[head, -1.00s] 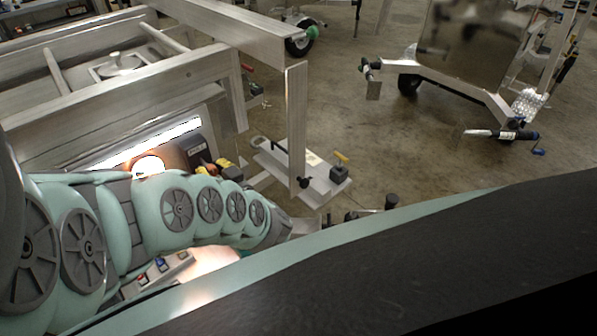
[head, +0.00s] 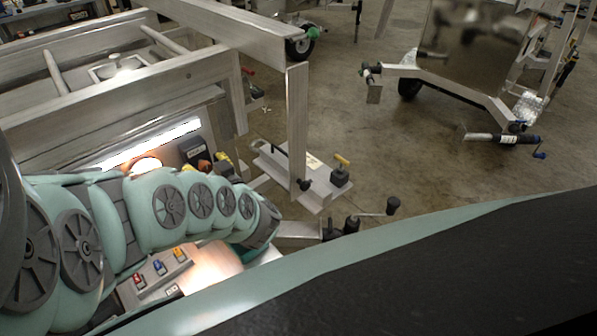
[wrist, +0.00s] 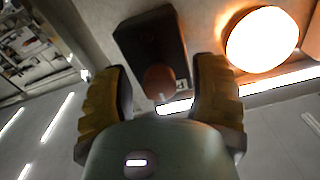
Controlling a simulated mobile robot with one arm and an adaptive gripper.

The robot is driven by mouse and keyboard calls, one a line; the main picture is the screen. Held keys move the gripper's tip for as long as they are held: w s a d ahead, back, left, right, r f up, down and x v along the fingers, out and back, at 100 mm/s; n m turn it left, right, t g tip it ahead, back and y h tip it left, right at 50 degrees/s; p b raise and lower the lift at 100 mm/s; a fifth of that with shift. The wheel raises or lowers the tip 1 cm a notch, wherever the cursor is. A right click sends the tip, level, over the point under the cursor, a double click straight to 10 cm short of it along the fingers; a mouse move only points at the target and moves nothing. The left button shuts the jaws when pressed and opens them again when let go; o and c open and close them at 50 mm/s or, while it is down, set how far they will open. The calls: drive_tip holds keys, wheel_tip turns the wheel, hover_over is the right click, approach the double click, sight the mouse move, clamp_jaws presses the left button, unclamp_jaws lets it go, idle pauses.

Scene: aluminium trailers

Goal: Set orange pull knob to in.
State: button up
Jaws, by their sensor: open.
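The orange pull knob (wrist: 160,82) is a dull orange-brown round cap on a dark rectangular box (wrist: 150,45). In the wrist view it sits between the two yellow-and-black fingers of my gripper (wrist: 162,70), which is open, with a visible gap on each side. How far the knob stands out from the box cannot be told. In the head view the dark box (head: 195,150) is on the trailer's inner panel, with the reddish knob (head: 204,166) just below it. A yellow finger shows beside it; my arm hides the rest of the gripper.
A glowing round lamp (wrist: 262,40) is right of the box in the wrist view. A panel with coloured switches (head: 160,268) lies below my arm. An aluminium post (head: 297,125) and a crank handle (head: 392,206) stand to the right.

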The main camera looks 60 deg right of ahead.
drive_tip(key=shift+s, duration=0.1)
drive_tip(key=v, duration=1.1)
drive_tip(key=shift+s, duration=0.35)
